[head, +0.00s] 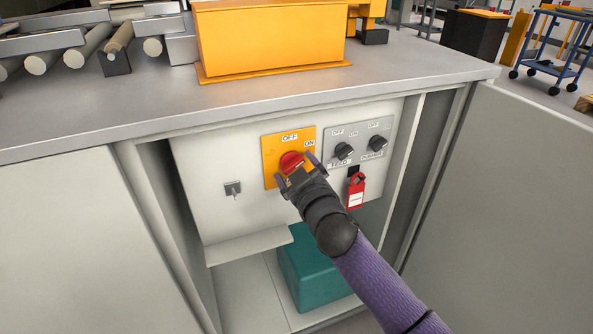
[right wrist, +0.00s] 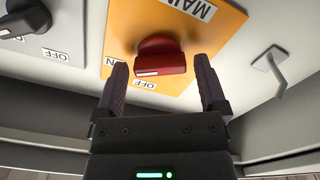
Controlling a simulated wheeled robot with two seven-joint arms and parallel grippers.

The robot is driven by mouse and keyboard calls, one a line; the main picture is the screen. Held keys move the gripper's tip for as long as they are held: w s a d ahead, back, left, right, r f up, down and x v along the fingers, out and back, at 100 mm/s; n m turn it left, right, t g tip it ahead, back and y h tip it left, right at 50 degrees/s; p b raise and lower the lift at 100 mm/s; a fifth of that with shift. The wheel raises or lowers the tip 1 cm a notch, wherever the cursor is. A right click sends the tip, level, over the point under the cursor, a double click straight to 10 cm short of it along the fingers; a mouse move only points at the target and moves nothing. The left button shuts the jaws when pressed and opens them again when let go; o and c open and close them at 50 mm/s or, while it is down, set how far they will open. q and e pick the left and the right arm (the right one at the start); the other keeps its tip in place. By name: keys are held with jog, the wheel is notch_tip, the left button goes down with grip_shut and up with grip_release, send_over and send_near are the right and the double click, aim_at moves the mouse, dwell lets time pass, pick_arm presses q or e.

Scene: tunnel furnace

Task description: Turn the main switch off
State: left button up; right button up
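The main switch is a red knob (head: 291,162) on a yellow plate (head: 273,150) in the open cabinet. OFF is printed at the plate's top and ON at its right. In the right wrist view the red knob (right wrist: 160,56) shows a white mark on the edge facing the OFF label (right wrist: 145,85). My right gripper (head: 297,170) is at the knob. In the right wrist view its open fingers (right wrist: 162,75) stand either side of the knob, with a visible gap on both sides. My left gripper is not in view.
Two black knobs (head: 344,151) (head: 377,143) sit on a grey plate right of the switch. A red tag (head: 356,190) hangs below them. A small latch (head: 233,189) is at left, a teal box (head: 306,272) below. The open door (head: 500,220) stands at right.

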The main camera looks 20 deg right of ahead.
jog(key=c, duration=1)
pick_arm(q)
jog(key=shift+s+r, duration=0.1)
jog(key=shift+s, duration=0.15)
